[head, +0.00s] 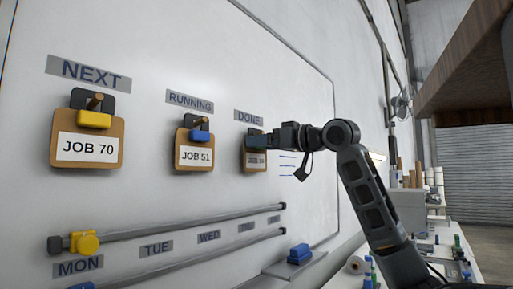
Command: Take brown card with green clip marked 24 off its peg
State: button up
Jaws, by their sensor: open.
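A brown card (256,171) hangs on the whiteboard under the DONE label. Its white label is too small and partly covered to read surely, and its clip and peg are hidden or unclear behind my gripper. No green clip marked 24 shows clearly. My gripper (257,141) is at the upper part of this card, coming from the right. It is open, and whether its fingers touch the card or clip cannot be told from here.
The JOB 70 card (88,149) with a yellow clip hangs under NEXT. The JOB 51 card (195,155) with a blue clip hangs under RUNNING. Grey rails (175,222) cross below, with a yellow knob (85,243). A blue eraser (299,253) sits on the ledge. A cluttered bench stands right.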

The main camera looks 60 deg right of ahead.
jog(key=shift+c, duration=0.4)
jog(key=c, duration=1)
jog(key=shift+c, duration=0.2)
jog(key=b+v, duration=0.3)
jog(key=v, duration=1.5)
jog(key=shift+r+b, duration=0.25)
jog(key=shift+b, duration=0.1)
jog(key=shift+d+r+p, duration=0.1)
jog(key=shift+r+p, duration=0.25)
jog(key=shift+s, duration=0.1)
